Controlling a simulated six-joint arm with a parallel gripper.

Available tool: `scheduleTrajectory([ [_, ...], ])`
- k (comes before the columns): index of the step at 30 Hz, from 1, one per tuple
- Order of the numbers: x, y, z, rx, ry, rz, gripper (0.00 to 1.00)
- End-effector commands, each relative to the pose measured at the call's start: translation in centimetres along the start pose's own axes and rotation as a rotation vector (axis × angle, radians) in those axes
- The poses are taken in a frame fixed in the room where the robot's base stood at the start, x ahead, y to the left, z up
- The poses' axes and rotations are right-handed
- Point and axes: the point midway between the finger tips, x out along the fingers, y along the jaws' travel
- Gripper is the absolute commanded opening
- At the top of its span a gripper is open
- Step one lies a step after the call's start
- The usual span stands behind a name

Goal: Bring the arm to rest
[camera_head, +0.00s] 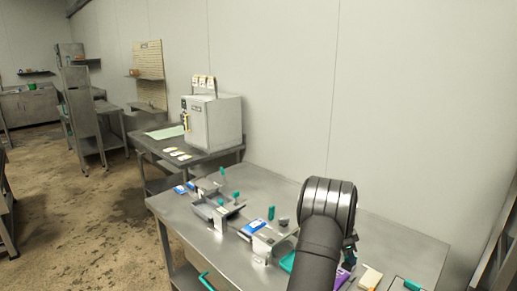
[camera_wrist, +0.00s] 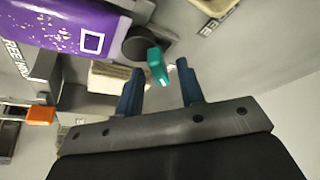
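My arm (camera_head: 328,215) rises from the bottom of the head view and covers most of my gripper, which shows only in part at its right side. In the wrist view my gripper (camera_wrist: 158,80) has its two dark blue fingers apart, with nothing clamped between them. A teal tab or handle (camera_wrist: 157,66) shows near the gap between the fingertips, beside a dark round knob (camera_wrist: 137,44). I cannot tell how far it is from the fingers. The gripper is over the steel table (camera_head: 175,213).
A purple printed pack (camera_wrist: 70,22) is close to the gripper at upper left, and an orange piece (camera_wrist: 40,115) is at left. Blue-and-white packs (camera_head: 252,228), metal fixtures with teal handles (camera_head: 217,209) and a yellowish block (camera_head: 371,277) crowd the table. A grey autoclave box (camera_head: 213,124) stands on the table behind.

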Motion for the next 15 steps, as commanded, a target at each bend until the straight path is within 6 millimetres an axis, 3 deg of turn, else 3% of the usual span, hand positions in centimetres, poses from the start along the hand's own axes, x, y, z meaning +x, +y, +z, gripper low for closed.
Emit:
scheduleTrajectory([
  [8, -0.8, 0.0, 0.0, 0.001, 0.001, -0.001, 0.35],
  [15, -4.6, -0.1, 0.0, 0.001, 0.001, -0.002, 0.35],
])
